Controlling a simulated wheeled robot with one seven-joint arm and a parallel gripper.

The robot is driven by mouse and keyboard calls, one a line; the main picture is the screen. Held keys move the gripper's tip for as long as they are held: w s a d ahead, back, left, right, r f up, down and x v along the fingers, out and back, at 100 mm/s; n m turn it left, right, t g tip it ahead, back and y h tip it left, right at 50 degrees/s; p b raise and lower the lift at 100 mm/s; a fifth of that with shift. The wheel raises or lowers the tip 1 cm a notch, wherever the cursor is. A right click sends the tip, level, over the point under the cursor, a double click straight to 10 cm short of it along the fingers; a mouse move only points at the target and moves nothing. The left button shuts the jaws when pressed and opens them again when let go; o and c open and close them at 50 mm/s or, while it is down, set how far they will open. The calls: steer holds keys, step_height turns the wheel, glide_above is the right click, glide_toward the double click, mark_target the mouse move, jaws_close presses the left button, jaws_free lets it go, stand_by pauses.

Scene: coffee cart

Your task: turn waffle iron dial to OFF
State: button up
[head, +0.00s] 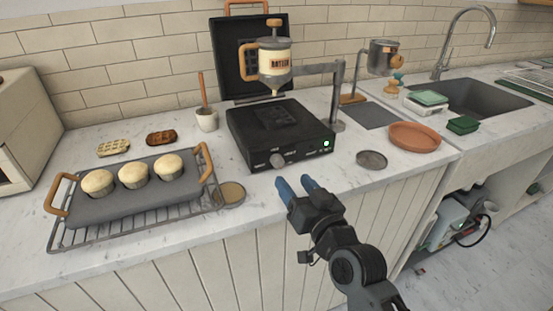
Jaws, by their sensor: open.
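The waffle iron (258,136) is a black box on the counter with its lid (226,62) standing open behind it. On its front face is a round grey dial (277,160) with small lettering around it, too small to read. A green light (326,143) glows at the right of the same face. My gripper (297,185) has blue fingertips and is open and empty. It is in front of the iron, near the counter's front edge, to the lower right of the dial and apart from it.
A batter dispenser (274,67) hangs over the iron from a grey stand (338,95). A dark round coaster (371,160) and a terracotta dish (414,137) lie right. A muffin tray (95,208) on a wire rack (60,240) and a round lid (231,193) are left.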

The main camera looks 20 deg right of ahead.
mark_target(280, 164)
steer(key=w+p, duration=0.3)
steer(key=w, duration=0.3)
steer(key=shift+w+a+r, duration=0.1)
steer(key=shift+w+r, duration=0.05)
steer(key=shift+w, duration=0.1)
steer(key=shift+w+p, duration=0.3)
steer(key=shift+w, duration=0.3)
steer(key=c, duration=1.1)
